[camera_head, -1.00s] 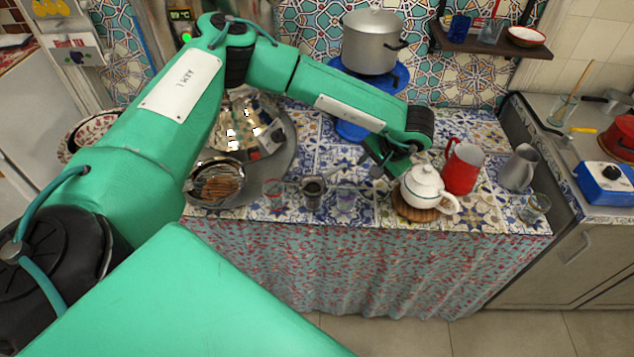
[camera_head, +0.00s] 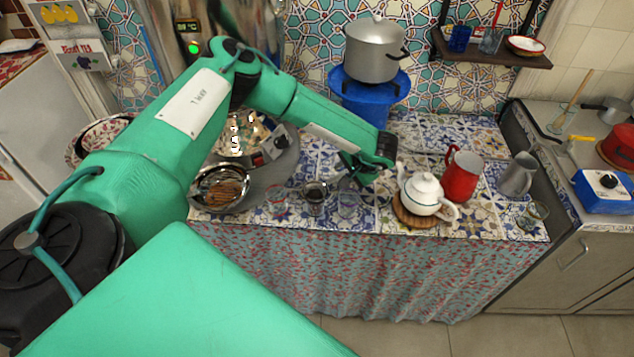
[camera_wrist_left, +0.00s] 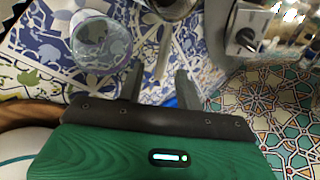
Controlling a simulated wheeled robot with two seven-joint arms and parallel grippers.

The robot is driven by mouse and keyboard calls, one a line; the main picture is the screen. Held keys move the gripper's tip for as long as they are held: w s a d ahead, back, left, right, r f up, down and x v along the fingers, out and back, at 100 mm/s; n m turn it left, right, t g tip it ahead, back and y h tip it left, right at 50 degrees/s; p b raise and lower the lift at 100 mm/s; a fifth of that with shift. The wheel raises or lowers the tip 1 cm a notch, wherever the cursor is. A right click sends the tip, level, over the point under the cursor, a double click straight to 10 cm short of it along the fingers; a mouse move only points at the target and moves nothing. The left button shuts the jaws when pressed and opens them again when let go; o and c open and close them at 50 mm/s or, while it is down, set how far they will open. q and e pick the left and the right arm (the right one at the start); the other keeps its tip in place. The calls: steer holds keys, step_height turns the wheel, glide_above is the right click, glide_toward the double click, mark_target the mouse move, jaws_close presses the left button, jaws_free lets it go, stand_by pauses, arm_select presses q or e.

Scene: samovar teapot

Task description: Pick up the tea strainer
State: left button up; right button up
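The tea strainer (camera_head: 315,188) is a dark, round metal bowl that appears to sit on a small glass near the table's front edge. In the left wrist view its bowl is cut off at the top edge, and its pale handle (camera_wrist_left: 165,46) runs down toward the gap between my fingers. My left gripper (camera_wrist_left: 158,80) is open, with its two dark fingers apart on either side of the handle's line and nothing between them. In the head view the left gripper (camera_head: 352,178) is low over the table, right of the strainer bowl. My right gripper is not in view.
A clear glass (camera_wrist_left: 100,45) stands close beside my left fingers. A white teapot (camera_head: 423,190) on a wooden trivet and a red jug (camera_head: 461,178) stand to the right. A metal bowl (camera_head: 205,203) and samovar tray are to the left. A pot (camera_head: 374,52) is behind on a blue stand.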

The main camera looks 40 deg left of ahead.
arm_select(q)
steer(key=shift+x, duration=1.4)
jaws_close()
